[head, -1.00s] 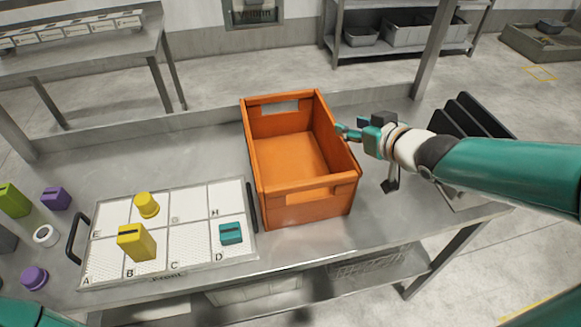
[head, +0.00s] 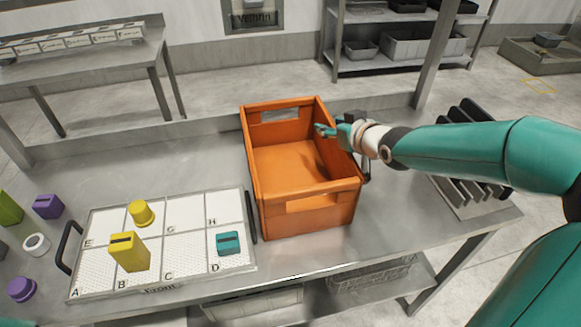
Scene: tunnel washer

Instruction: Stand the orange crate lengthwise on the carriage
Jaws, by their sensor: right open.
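The orange crate (head: 297,205) stands upright and looks empty on the steel table, its long side running away from me. It has a handle slot in its near wall and one in its far wall. My right gripper (head: 338,135) is open at the crate's right rim. A teal finger reaches over the rim to the inner side, and a dark part of the gripper shows outside the wall. I cannot tell whether it touches the wall. My left gripper is out of view. I cannot tell which thing is the carriage.
A white gridded tray (head: 185,263) with black handles lies left of the crate. It carries two yellow pieces and a teal block (head: 228,243). Purple, green and white pieces lie further left. A black slotted rack (head: 470,190) stands at the right. The table behind the tray is clear.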

